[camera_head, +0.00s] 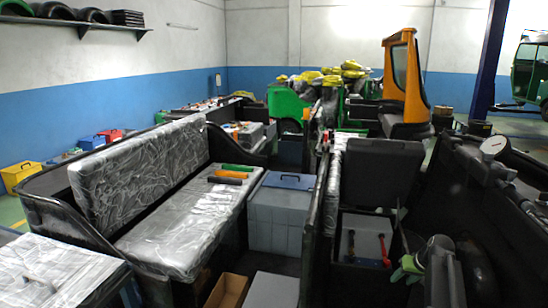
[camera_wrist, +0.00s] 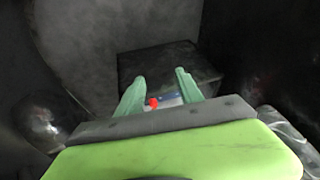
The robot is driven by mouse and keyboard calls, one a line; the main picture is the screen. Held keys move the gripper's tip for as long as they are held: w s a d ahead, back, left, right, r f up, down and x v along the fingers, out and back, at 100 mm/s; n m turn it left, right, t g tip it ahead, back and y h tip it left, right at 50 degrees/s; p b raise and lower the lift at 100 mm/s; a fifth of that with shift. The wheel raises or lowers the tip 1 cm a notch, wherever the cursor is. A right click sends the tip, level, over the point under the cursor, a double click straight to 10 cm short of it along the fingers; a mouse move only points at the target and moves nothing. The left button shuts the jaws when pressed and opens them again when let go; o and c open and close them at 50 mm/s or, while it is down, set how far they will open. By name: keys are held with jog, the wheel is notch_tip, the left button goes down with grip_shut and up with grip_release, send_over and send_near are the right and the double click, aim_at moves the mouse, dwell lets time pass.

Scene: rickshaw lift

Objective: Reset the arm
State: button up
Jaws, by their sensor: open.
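My gripper (camera_wrist: 160,76) shows in the wrist view with its two green fingers spread apart. Nothing is held between them. In the head view, the green end of my gripper (camera_head: 406,268) is at the lower right, beside an open dark compartment (camera_head: 362,222). A red-handled tool (camera_head: 385,250) lies in that compartment, just left of the gripper. A small red object (camera_wrist: 153,102) shows beyond the fingers in the wrist view; I cannot tell whether it is the same tool.
A plastic-wrapped bench (camera_head: 180,230) with several tools stands at the left. A grey toolbox (camera_head: 280,215) is beside it. Dark body panels (camera_head: 490,220) close in on the right. A dark box (camera_wrist: 170,65) lies ahead of the fingers.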

jog(key=s+a+n+g, duration=0.1)
jog(key=a+n, duration=0.2)
jog(key=a, duration=1.5)
jog(key=s+a+f+g, duration=0.2)
jog(key=s+a+g, duration=0.1)
jog(key=s+a, duration=0.95)
jog(key=s+m+g+h, duration=0.1)
jog(key=s+h, duration=0.1)
jog(key=s, duration=0.3)
notch_tip(320, 180, up, 15)
jog(key=p, duration=1.5)
jog(key=shift+w+d+f, duration=0.15)
jog(key=shift+w+d, duration=0.1)
jog(key=shift+d, duration=0.1)
